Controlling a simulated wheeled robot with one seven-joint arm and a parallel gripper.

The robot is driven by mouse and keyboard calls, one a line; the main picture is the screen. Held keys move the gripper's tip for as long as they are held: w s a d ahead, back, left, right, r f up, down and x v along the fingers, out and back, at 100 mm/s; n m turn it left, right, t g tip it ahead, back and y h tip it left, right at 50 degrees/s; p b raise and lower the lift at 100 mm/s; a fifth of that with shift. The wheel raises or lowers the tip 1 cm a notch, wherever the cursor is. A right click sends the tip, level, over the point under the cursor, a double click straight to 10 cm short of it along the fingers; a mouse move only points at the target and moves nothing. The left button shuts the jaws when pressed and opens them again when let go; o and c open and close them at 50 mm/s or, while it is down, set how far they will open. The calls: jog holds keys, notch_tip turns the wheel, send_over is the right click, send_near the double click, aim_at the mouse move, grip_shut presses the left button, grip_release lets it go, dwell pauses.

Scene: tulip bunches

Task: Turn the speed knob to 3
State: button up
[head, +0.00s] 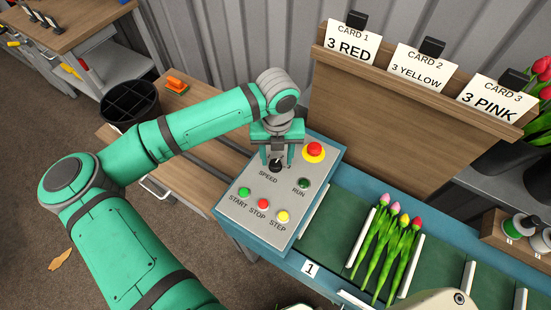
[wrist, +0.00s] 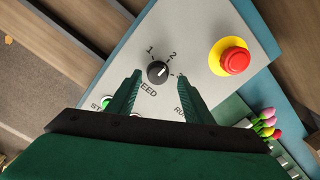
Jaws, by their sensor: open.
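The black speed knob (wrist: 158,72) sits on the grey control panel (wrist: 195,30), with the numbers 1 and 2 printed above it. Its white pointer mark slants up and right, roughly toward the 2. My gripper (wrist: 158,77) is open, with one finger on each side of the knob and a visible gap to both. In the head view my gripper (head: 277,160) points down over the knob (head: 275,166), above the SPEED label.
A red emergency button on a yellow base (head: 314,151) stands close by on the right. Green start (head: 243,191), red stop (head: 263,203), yellow step (head: 282,216) and dark green run (head: 303,183) buttons surround the knob. Tulips (head: 388,240) lie on the conveyor (head: 335,220).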

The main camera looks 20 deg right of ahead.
jog(key=shift+a+f, duration=0.15)
jog(key=shift+f, duration=0.6)
jog(key=shift+w+f, duration=0.15)
jog(key=shift+f, duration=0.05)
jog(key=c, duration=1.1)
jog(key=shift+o, duration=0.2)
jog(key=m, duration=0.5)
jog(key=shift+m, duration=0.4)
jog(key=m, duration=0.5)
jog(key=shift+m, duration=0.4)
